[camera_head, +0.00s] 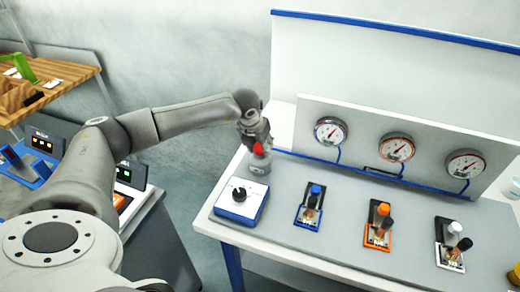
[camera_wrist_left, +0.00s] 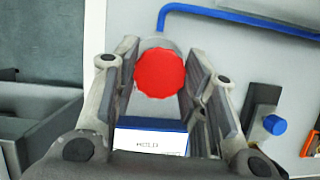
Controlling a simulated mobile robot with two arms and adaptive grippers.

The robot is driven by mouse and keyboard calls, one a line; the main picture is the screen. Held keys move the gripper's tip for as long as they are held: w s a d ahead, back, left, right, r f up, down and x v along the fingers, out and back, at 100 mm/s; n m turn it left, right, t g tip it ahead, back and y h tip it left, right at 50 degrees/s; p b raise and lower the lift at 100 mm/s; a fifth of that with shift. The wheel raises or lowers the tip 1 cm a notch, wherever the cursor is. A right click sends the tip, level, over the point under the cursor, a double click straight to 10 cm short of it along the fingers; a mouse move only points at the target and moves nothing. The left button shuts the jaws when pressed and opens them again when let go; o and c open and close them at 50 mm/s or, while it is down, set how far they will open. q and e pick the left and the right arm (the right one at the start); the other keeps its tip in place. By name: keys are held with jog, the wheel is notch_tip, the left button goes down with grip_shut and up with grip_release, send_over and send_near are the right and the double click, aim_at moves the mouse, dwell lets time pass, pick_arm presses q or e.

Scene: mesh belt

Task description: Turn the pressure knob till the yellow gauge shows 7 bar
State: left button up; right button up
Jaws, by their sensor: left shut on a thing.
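My left gripper (camera_head: 257,145) is at the left rear of the white table. It is shut on a red knob (camera_wrist_left: 160,73), which sits between the two fingers in the left wrist view. A grey cylindrical body (camera_head: 259,166) shows below the red part in the head view. Three round gauges with white faces stand on the back panel: left gauge (camera_head: 330,131), middle gauge (camera_head: 396,147) and right gauge (camera_head: 465,163). No yellow gauge can be made out, and the dial readings are too small to tell. My right gripper is not in view.
In front of the gripper is a white and blue box (camera_head: 250,209) with a black dial. Blue (camera_head: 309,213), orange (camera_head: 379,238) and white (camera_head: 453,257) valve units stand to its right. A wooden shelf (camera_head: 45,82) is at far left.

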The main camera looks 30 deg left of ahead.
pick_arm(q)
jog(key=m+b, duration=0.1)
jog(key=m+h+b, duration=0.1)
jog(key=b, duration=0.1)
jog(key=shift+a+f+m, duration=0.1)
jog(key=shift+f+m, duration=0.15)
jog(key=shift+m, duration=0.05)
jog(key=m+h+b, duration=0.1)
jog(key=m+b, duration=0.1)
jog(key=m, duration=0.1)
jog(key=shift+r+m+b, duration=0.1)
jog(key=shift+m+b, duration=0.2)
jog(key=shift+b, duration=0.05)
jog(key=m+h+b, duration=0.1)
jog(key=m, duration=0.2)
jog(key=shift+w+a+r+g+b, duration=0.1)
jog(key=shift+g+b, duration=0.2)
jog(key=shift+g, duration=0.1)
jog(key=shift+r+m+g+h+b, duration=0.1)
jog(key=shift+m+g+h+b, duration=0.4)
jog(key=shift+m, duration=1.1)
jog(key=o, duration=1)
